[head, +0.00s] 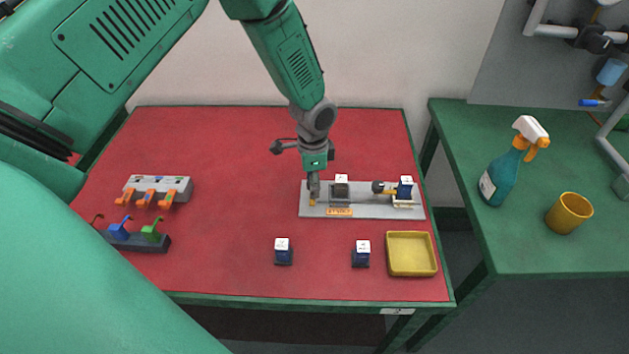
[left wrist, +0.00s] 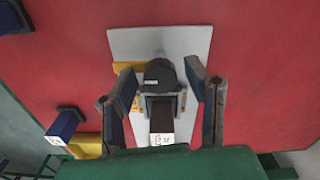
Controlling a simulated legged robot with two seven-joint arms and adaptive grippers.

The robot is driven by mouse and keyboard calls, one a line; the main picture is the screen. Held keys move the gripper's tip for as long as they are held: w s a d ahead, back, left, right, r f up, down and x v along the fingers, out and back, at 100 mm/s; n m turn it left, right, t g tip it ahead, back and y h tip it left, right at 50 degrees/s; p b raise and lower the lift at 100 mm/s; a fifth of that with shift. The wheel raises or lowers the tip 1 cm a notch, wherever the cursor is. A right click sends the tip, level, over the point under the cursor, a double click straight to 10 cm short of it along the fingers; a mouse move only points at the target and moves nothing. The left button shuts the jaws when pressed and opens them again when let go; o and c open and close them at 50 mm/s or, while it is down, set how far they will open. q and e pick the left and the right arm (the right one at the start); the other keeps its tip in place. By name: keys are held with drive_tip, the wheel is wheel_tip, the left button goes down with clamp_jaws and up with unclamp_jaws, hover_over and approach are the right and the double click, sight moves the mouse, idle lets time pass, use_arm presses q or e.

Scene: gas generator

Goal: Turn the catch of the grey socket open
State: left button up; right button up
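The grey socket (head: 340,193) stands on the light grey plate (head: 385,212), with a white-topped block (head: 341,179) in it. In the left wrist view, its dark rounded catch knob (left wrist: 160,73) lies between my fingers, next to the dark block with a white label (left wrist: 161,132). My left gripper (head: 314,198) points down at the plate's left part. It also shows in the left wrist view (left wrist: 162,88), its fingers apart on both sides of the knob, with gaps visible. The head view hides the knob behind the gripper. My right gripper is not in view.
A second socket with a black knob (head: 378,187) and a blue block (head: 404,189) stands on the plate's right part. Two loose blocks (head: 283,253) (head: 361,255) and a yellow tray (head: 411,254) lie in front. Racks with orange hooks (head: 157,190) and coloured levers (head: 135,239) stand left.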

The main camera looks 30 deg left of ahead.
use_arm(q)
drive_tip(key=shift+w+r, duration=0.1)
drive_tip(key=shift+r, duration=0.35)
wheel_tip(320, 180, up, 11)
idle(0.3)
drive_tip(key=shift+a, duration=0.1)
drive_tip(key=shift+f, duration=0.1)
idle(0.3)
